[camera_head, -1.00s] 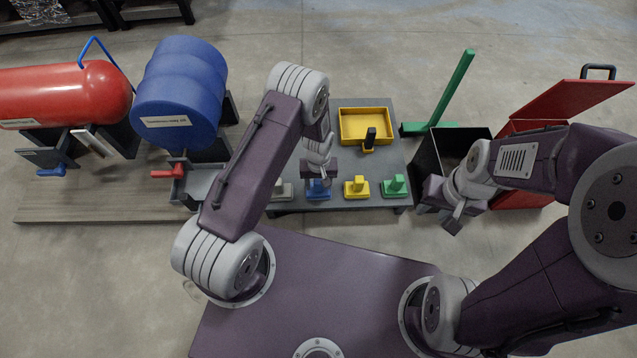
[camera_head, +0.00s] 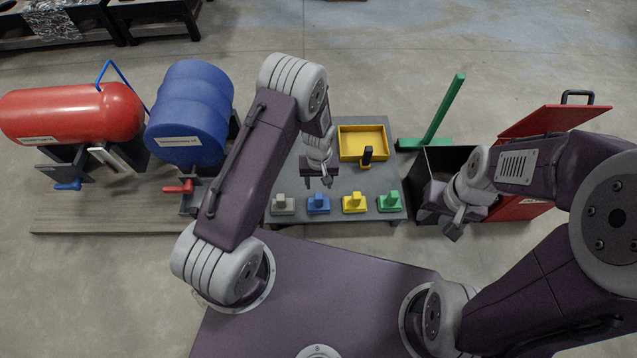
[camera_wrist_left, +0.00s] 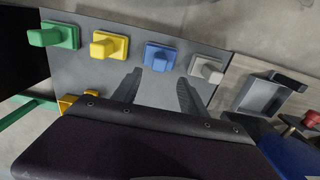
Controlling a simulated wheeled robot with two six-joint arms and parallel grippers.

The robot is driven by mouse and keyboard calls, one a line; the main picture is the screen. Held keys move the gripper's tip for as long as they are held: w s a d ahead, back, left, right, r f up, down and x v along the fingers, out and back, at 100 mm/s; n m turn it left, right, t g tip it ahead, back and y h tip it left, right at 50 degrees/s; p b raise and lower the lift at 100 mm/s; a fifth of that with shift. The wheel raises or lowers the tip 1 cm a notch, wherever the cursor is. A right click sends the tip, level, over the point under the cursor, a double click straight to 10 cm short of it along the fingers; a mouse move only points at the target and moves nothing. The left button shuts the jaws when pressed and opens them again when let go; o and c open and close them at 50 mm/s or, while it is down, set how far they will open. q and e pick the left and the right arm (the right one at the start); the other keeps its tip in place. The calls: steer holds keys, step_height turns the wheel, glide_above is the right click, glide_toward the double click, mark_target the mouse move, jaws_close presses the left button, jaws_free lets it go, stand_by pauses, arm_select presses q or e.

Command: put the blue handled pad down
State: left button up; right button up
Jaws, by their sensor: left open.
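The blue handled pad (camera_head: 318,204) sits on the grey table (camera_head: 385,176) near its front edge, between a grey-white pad (camera_head: 283,204) and a yellow pad (camera_head: 354,203). It also shows in the left wrist view (camera_wrist_left: 160,57), handle up. My left gripper (camera_head: 319,184) is open and empty, just behind and above the blue pad. In the left wrist view its two fingers (camera_wrist_left: 155,90) are spread apart, with the pad beyond them. My right gripper (camera_head: 452,222) is near the black bin at the right; its jaw state is unclear.
A green pad (camera_head: 390,202) ends the row. A black bin (camera_head: 433,163), a red box with raised lid (camera_head: 553,120) and a green upright (camera_head: 444,110) stand right. Red (camera_head: 70,115) and blue (camera_head: 188,115) tanks stand left.

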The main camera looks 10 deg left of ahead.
arm_select(q)
steer(key=s+a+r+m, duration=0.1)
steer(key=s+a+r, duration=0.2)
steer(key=s+r, duration=0.3)
steer(key=s+a+r+m+t, duration=0.1)
steer(key=s+r, duration=0.5)
steer(key=r, duration=0.8)
steer(key=shift+s+a+r+m, duration=0.4)
steer(key=shift+a+m, duration=0.1)
steer(key=shift+a, duration=0.45)
